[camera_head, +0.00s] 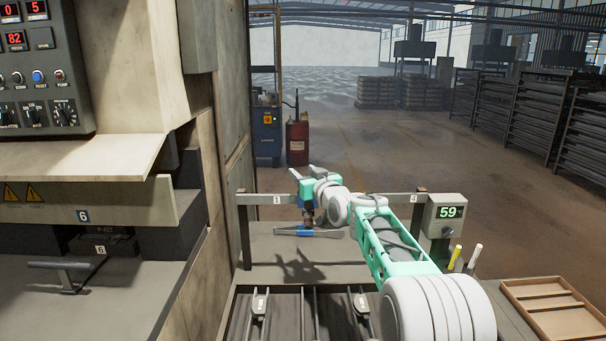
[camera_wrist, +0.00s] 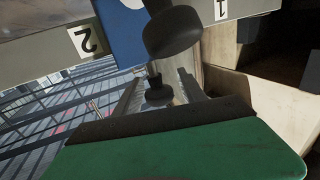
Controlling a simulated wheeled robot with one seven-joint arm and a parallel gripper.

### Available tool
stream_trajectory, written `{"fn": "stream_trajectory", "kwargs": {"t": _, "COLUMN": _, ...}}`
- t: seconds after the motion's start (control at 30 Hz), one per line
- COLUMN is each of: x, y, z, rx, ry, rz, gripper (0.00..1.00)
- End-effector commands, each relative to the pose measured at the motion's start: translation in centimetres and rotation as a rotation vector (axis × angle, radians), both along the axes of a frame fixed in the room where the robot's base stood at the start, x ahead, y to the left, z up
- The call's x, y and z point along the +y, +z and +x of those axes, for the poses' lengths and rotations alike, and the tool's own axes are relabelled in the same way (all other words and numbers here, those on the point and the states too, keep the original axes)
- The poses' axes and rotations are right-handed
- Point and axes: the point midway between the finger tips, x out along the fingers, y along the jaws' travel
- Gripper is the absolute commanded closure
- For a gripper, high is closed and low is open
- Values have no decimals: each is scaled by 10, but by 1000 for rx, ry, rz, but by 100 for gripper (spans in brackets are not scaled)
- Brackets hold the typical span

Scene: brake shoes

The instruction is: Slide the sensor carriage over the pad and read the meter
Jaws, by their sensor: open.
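The sensor carriage looks to be the blue piece (camera_head: 297,232) at the rail's left part, near label 1. In the wrist view its blue face (camera_wrist: 126,36) lies between labels 2 and 1, with a dark round knob (camera_wrist: 172,32) in front. The meter (camera_head: 446,213) at the rail's right end shows 59 in green. I cannot clearly make out the pad.
The grey rail (camera_head: 385,199) runs between two posts above a bench. A slotted fixture (camera_head: 290,310) lies in front. A wooden tray (camera_head: 548,307) and two pens or markers (camera_head: 466,257) are at right. A press with a control panel (camera_head: 38,70) fills the left.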

Motion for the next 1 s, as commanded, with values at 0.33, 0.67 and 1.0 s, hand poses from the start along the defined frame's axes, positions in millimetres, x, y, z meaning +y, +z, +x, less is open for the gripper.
{"fn": "stream_trajectory", "kwargs": {"t": 0.33, "x": -17, "y": -1, "z": -51, "rx": -2, "ry": -1, "rz": 1, "gripper": 52}}
{"fn": "stream_trajectory", "kwargs": {"t": 0.67, "x": -23, "y": 0, "z": -74, "rx": -1, "ry": 1, "rz": -1, "gripper": 52}}
{"fn": "stream_trajectory", "kwargs": {"t": 1.0, "x": -19, "y": -15, "z": -121, "rx": 208, "ry": -25, "rz": -59, "gripper": 52}}
